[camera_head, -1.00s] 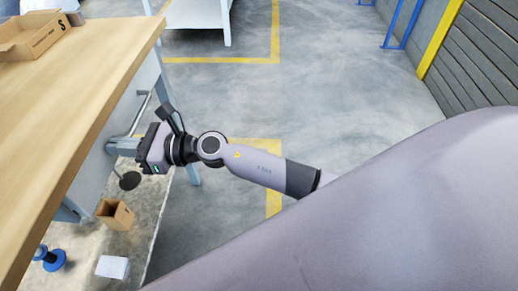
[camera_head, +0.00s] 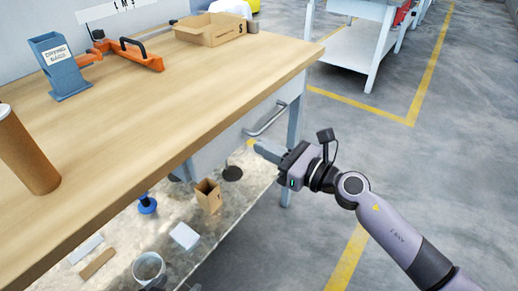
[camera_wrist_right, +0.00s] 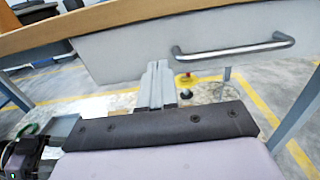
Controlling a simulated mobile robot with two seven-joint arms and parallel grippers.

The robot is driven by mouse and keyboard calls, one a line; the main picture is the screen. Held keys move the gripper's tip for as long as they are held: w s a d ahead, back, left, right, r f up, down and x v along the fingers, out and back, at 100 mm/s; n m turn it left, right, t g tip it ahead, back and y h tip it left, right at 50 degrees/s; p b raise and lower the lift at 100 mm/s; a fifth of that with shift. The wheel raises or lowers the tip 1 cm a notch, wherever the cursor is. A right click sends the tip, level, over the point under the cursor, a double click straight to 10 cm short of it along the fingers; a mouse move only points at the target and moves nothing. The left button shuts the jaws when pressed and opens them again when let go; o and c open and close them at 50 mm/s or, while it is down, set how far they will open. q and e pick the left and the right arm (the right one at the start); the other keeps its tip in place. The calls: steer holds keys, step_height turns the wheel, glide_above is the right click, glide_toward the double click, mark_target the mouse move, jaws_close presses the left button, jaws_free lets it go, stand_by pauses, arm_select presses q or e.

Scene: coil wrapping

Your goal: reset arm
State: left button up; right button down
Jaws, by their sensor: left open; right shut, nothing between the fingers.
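My right gripper (camera_head: 266,151) comes in from the lower right beside the table's side. Its fingers are together and hold nothing; they also show in the right wrist view (camera_wrist_right: 157,84). They point toward the table's underside, near a metal drawer handle (camera_head: 267,121). The handle shows to the right of the fingers in the wrist view (camera_wrist_right: 234,48), apart from them. My left gripper is outside the head view. What looks like its body and grey fingers (camera_wrist_right: 62,130) shows at the lower left of the wrist view, partly cut off, open.
The wooden table (camera_head: 190,115) carries a cardboard box (camera_head: 211,29), an orange tool (camera_head: 133,53), a blue bag holder (camera_head: 62,66) and a brown cylinder (camera_head: 27,150). The lower shelf holds a small box (camera_head: 208,195), a blue spool (camera_head: 147,204) and a tin (camera_head: 149,268).

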steer(key=s+d+f+m+t+h, duration=0.3)
steer(key=s+d+m+t, duration=0.3)
steer(key=d+m, duration=0.7)
steer(key=s+d+f+m+g+h, duration=0.4)
steer(key=s+f+m, duration=0.45)
steer(key=m, duration=0.75)
steer(key=s+d+f+m+g+h, duration=0.2)
steer(key=s+f+m+h, duration=0.5)
steer(key=m, duration=0.9)
step_height(320, 180, up, 12)
steer(key=s+d+y+p, duration=0.1)
steer(key=p, duration=1.5)
steer(key=shift+s+f, duration=0.25)
steer(key=shift+s, duration=0.1)
